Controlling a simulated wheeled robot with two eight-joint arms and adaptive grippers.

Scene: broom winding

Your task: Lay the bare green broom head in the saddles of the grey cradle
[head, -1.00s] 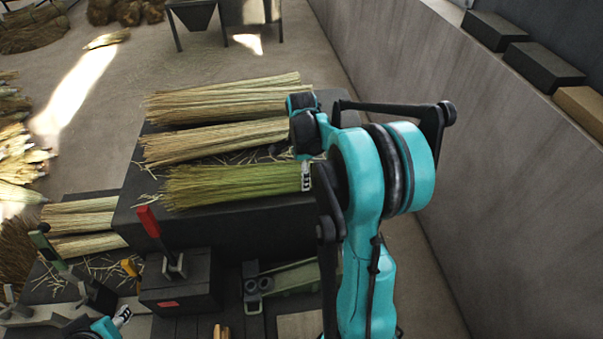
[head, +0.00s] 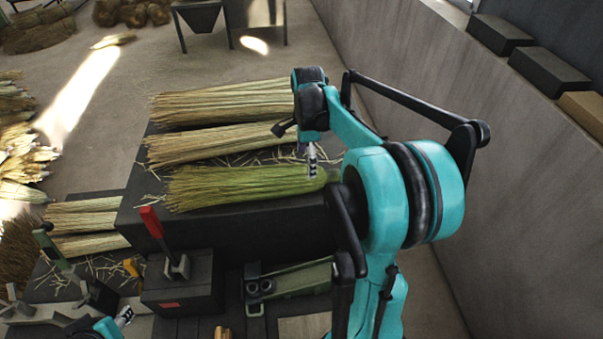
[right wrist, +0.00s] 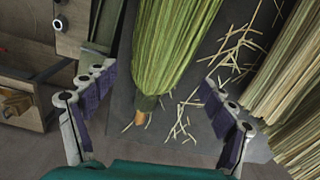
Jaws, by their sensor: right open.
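The green broom head (head: 235,187) lies flat on the dark bench, its bristles to the left and narrow end to the right. In the right wrist view the broom head (right wrist: 170,45) tapers to a tan stub (right wrist: 147,103). My right gripper (head: 312,165) is above its narrow end. In the wrist view the right gripper (right wrist: 160,108) is open, with the stub between its spread fingers, not gripped. My left gripper (head: 123,317) shows only partly at the lower left; its jaws are unclear. A light grey forked piece (head: 35,314) at the lower left may be the cradle.
Two pale straw bundles (head: 215,143) lie behind the green one on the dark bench (head: 240,228). A dark block with a red lever (head: 152,222) stands in front. More straw bundles (head: 80,222) lie left. A wall (head: 430,100) runs along the right.

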